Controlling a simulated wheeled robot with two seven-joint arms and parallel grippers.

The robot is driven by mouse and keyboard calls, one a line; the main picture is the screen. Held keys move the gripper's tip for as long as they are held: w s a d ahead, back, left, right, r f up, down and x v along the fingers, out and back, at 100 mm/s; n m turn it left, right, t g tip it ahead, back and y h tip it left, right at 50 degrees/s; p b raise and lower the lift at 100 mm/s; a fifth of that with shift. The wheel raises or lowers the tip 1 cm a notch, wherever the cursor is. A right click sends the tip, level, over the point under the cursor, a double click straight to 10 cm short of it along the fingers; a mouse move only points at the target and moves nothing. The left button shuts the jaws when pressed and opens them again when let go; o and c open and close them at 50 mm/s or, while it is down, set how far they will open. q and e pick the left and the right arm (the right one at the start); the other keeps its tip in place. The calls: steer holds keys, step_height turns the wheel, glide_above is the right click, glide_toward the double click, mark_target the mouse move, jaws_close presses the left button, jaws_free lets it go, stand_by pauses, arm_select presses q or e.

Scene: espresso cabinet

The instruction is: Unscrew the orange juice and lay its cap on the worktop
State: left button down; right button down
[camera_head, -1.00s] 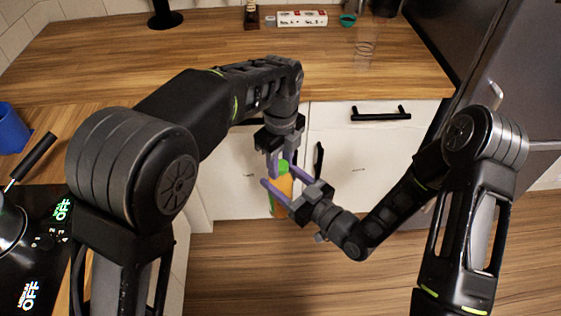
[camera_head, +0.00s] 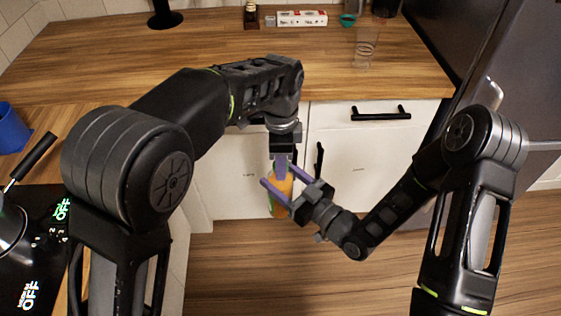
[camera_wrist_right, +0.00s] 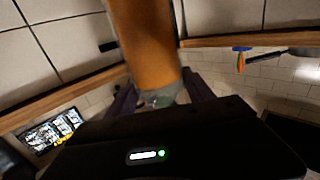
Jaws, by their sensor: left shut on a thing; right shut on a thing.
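The orange juice bottle (camera_head: 281,194) is held off the floor in front of the white cabinets. My right gripper (camera_head: 277,174) is shut on it from the right side, with one purple finger on either side of the body. My left gripper (camera_head: 281,165) points down from above and is shut at the bottle's top. Its fingers are seen edge-on and hide the cap. In the right wrist view the orange bottle (camera_wrist_right: 148,50) rises between the fingers of my right gripper (camera_wrist_right: 160,94). The wooden worktop (camera_head: 205,68) lies behind.
A clear glass (camera_head: 366,52) stands on the worktop's right part. A dark bottle (camera_head: 251,16), a white box (camera_head: 302,18) and a teal bowl (camera_head: 347,20) stand at the back. The worktop's middle and front are clear. A hob (camera_head: 38,245) is at left, a fridge (camera_head: 520,95) at right.

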arm_select(q)
steer(key=n, duration=0.8)
stand_by(0.6)
steer(key=c, duration=1)
jaws_free()
steer(key=shift+o, duration=0.2)
steer(key=shift+r, duration=2.3)
steer(key=shift+c, duration=0.5)
